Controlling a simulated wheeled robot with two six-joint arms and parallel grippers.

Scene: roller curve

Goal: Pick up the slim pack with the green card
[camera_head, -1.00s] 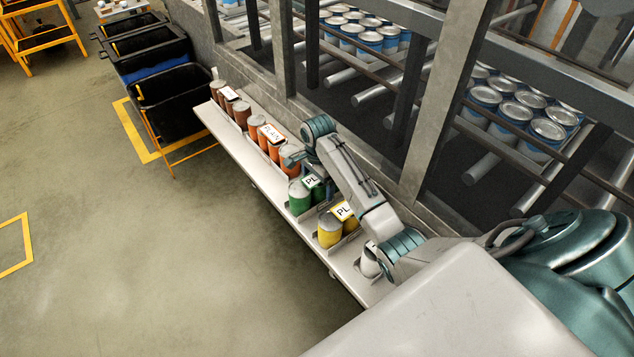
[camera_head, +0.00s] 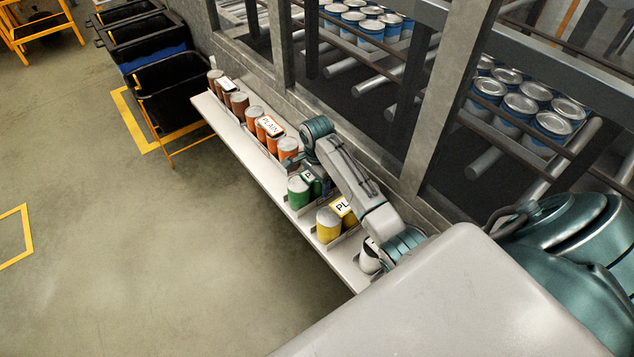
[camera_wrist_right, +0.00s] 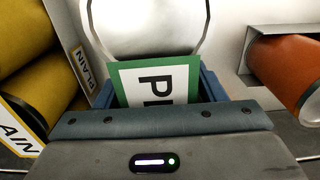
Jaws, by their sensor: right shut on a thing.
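The slim pack with the green-edged card (camera_wrist_right: 155,82) is between the two blue fingers of my right gripper (camera_wrist_right: 160,95) in the right wrist view. The gripper is shut on it, and the card's letters are partly cut off. In the head view the green card (camera_head: 309,174) shows small beside a green can (camera_head: 298,193) on the white shelf. My gripper and arm hide part of the pack there, and I cannot tell whether it is clear of the shelf. My left gripper is not in view.
Yellow cans with a yellow card (camera_head: 343,206) stand nearer along the narrow shelf (camera_head: 235,138); orange cans (camera_head: 287,148) and brown cans (camera_head: 240,105) stand farther. A white can (camera_head: 369,257) is at the near end. Black bins (camera_head: 172,92) lie beyond. A wall and posts run along the right.

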